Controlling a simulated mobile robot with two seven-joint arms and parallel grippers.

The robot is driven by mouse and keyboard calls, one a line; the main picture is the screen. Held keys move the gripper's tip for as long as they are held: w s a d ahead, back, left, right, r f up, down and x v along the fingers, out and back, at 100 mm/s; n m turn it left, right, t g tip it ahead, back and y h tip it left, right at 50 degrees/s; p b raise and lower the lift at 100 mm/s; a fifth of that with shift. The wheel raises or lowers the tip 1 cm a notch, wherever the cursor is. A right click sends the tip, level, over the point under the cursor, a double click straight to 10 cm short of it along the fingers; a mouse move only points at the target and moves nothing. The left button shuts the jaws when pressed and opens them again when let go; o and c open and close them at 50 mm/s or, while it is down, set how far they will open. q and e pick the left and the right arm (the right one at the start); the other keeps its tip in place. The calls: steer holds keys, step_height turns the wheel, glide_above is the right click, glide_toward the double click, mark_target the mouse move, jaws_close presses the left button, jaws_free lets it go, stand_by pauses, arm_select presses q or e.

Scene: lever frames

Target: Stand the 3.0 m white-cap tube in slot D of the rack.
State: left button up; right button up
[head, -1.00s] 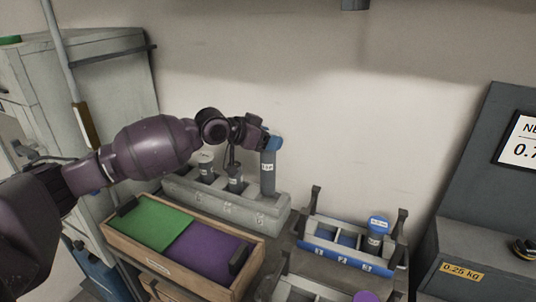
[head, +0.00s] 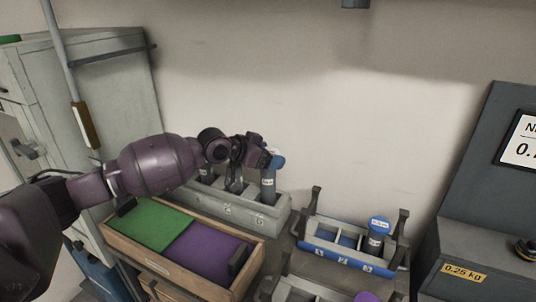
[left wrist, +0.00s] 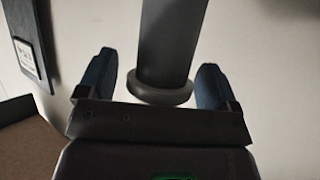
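The labelled grey tube (head: 268,186) stands upright at the right end of the grey rack (head: 262,220) in the head view. Its lower end is hidden behind the rack's front wall. A pale patch at its top looks like the white cap, partly covered by my gripper. The slot letters are too small to read surely. My left gripper (head: 272,158) is at the tube's upper part. In the left wrist view, its blue fingers (left wrist: 156,85) stand apart on either side of a grey flanged cylinder (left wrist: 168,45), with a clear gap on the left. My right gripper is not in view.
Two more tubes stand further left in the rack, partly behind my arm. A wooden tray (head: 190,276) with green and purple areas is in front. A blue-fronted rack (head: 345,257) holding a blue-capped tube (head: 376,232) stands to the right, with a scale (head: 475,255) beyond.

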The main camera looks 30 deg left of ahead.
arm_select(q)
steer(key=shift+r, duration=0.2)
steer(key=shift+s+a+r, duration=0.1)
steer(key=shift+s+a, duration=0.1)
steer(key=p+v, duration=0.1)
steer(key=v, duration=1)
steer(key=shift+s, duration=0.2)
